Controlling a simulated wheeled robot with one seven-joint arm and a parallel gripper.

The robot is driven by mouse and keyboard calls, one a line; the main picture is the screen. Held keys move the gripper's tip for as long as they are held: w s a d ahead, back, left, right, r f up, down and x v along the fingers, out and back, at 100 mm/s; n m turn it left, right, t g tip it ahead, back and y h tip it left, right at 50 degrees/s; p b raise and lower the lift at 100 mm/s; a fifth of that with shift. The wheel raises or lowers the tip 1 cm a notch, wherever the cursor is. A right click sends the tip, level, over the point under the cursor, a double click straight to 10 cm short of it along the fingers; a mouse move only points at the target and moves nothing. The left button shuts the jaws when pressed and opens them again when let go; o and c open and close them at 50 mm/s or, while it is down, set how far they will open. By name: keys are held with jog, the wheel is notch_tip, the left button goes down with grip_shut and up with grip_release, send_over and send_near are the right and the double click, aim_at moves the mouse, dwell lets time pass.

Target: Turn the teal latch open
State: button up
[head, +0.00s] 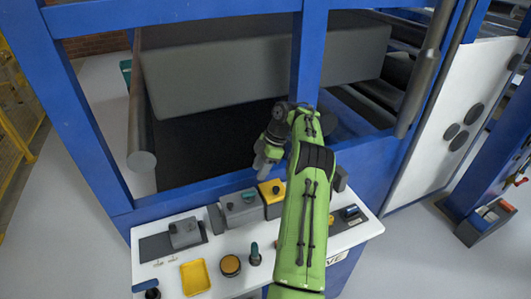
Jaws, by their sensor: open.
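Several teal parts show, and I cannot tell for sure which one is the latch. A small teal piece (249,196) sits on top of a grey box (240,208) on the white console. An upright teal handle (254,247) on a dark base stands nearer the console's front. Another teal part (126,70) shows at the machine's far left. My gripper (260,168) is open and points down, above and behind the grey box, apart from it. Its fingers are small and partly blurred in this view.
The white console (215,262) also carries a yellow box (271,192), a yellow tray (194,277), an amber round knob (230,265) and another grey box (184,232). My green arm hides part of the console's right side.

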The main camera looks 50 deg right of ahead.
jog(key=p+v, duration=0.1)
jog(key=v, duration=0.4)
jog(key=shift+s+d+r+p, duration=0.1)
jog(key=shift+d+r+p, duration=0.05)
jog(key=shift+r+p, duration=0.25)
jog(key=w+a+r+m+h, duration=0.1)
jog(key=w+a+r, duration=0.2)
jog(key=a+r, duration=0.35)
jog(key=w+a+r+m, duration=0.1)
jog(key=w+a+r, duration=0.25)
jog(key=a, duration=0.55)
jog(key=s+a+r+m+h, duration=0.1)
jog(key=s+a+r, duration=0.15)
jog(key=a, duration=0.45)
jog(key=s+a+r+m+h, duration=0.1)
jog(key=s+a+r, duration=0.1)
jog(key=a+r, duration=0.35)
jog(key=s+a+f+m+t, duration=0.1)
jog(key=s+a+m, duration=0.1)
jog(key=s, duration=0.4)
jog(key=s+a+f+m+t, duration=0.1)
jog(key=s+a+f+m, duration=0.1)
jog(key=s+a, duration=0.3)
jog(key=s+a+f+m+t, duration=0.1)
jog(key=s+a+f+m, duration=0.1)
jog(key=s, duration=0.7)
jog(key=shift+a+m+h, duration=0.3)
jog(key=shift+a+m, duration=0.2)
jog(key=shift+a, duration=0.7)
